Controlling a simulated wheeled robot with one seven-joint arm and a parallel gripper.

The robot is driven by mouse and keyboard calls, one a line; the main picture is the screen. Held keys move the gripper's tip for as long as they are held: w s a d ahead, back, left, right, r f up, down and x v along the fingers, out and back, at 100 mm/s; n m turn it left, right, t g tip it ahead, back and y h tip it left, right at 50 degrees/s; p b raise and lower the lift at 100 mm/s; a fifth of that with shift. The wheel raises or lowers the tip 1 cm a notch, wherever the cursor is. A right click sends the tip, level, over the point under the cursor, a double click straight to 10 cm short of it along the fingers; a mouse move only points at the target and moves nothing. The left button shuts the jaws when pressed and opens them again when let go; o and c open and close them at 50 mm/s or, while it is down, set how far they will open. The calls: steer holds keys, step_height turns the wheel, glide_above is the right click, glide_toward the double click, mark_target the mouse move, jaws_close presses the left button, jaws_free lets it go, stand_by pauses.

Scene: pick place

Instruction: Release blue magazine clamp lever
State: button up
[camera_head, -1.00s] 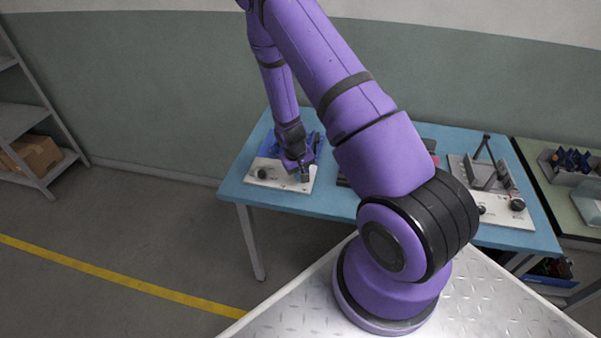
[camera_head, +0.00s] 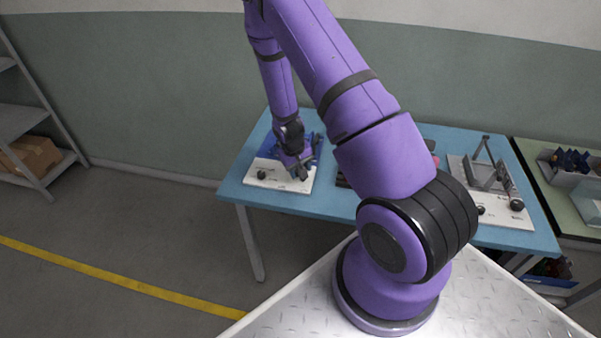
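The blue magazine (camera_head: 267,150) stands on a white base plate (camera_head: 275,180) at the left end of the blue table. It is partly hidden behind my arm. A black round knob (camera_head: 261,174) shows on the plate's left side. The clamp lever cannot be made out clearly. The fingers are too small to tell whether they are open, shut or touching anything.
The blue table (camera_head: 290,202) also bears a second fixture (camera_head: 490,183) on a white plate at the right. A green table (camera_head: 552,200) with a bin of dark blue parts (camera_head: 571,162) adjoins it. My arm hides the table's middle. A shelf (camera_head: 30,125) stands far left.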

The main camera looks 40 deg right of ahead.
step_height(320, 180, up, 8)
steer(key=a, duration=0.1)
steer(key=shift+w+a+r, duration=0.15)
steer(key=shift+a+r, duration=0.05)
steer(key=shift+a, duration=0.1)
stand_by(0.5)
steer(key=s+a+r+t+y, duration=0.1)
steer(key=s+a+r, duration=0.15)
steer(key=r, duration=0.65)
steer(key=s+a+r+t, duration=0.1)
steer(key=a+r, duration=0.2)
steer(key=r, duration=0.5)
steer(key=s+a+r+t+y, duration=0.1)
steer(key=a+r, duration=0.1)
steer(key=r, duration=0.7)
steer(key=s+a+r+n+t, duration=0.1)
steer(key=s+a+r, duration=0.2)
steer(key=s+r, duration=0.4)
steer(key=s+a+r+n+t, duration=0.1)
steer(key=s+a+r, duration=0.2)
steer(key=s+r, duration=0.4)
steer(key=s, duration=0.5)
steer(key=shift+s+a+n+t, duration=0.25)
steer(key=shift+s+n+t, duration=0.1)
steer(key=shift+n+t, duration=0.05)
